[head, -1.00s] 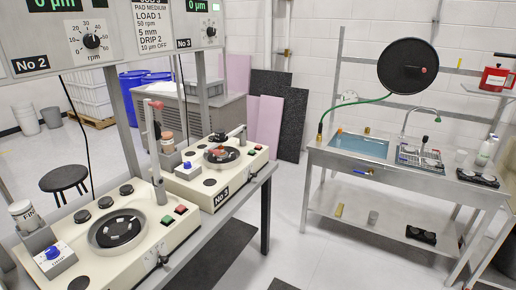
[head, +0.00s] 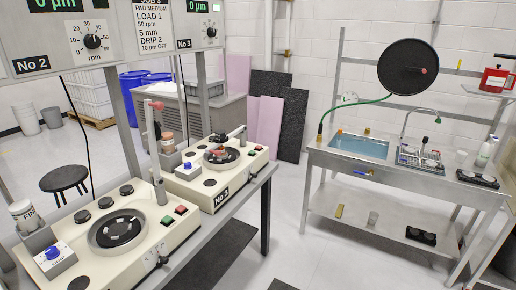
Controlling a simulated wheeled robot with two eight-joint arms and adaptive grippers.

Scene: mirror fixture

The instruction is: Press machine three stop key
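Machine No 3 (head: 205,184) is the cream polishing machine farther along the bench, marked by a "No 3" plate (head: 221,196). Its round dark plate (head: 222,155) carries a reddish piece (head: 217,151), with an arm over it. Two small keys sit at its right corner: a red one (head: 258,148) and a darker, apparently green one (head: 251,153). They are too small to read. Neither of my grippers is in view.
A nearer cream machine (head: 130,255) has its own green key (head: 167,220) and red key (head: 180,209). A stool (head: 64,178) stands left. A steel sink bench (head: 400,175) stands right. Open floor lies between the benches.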

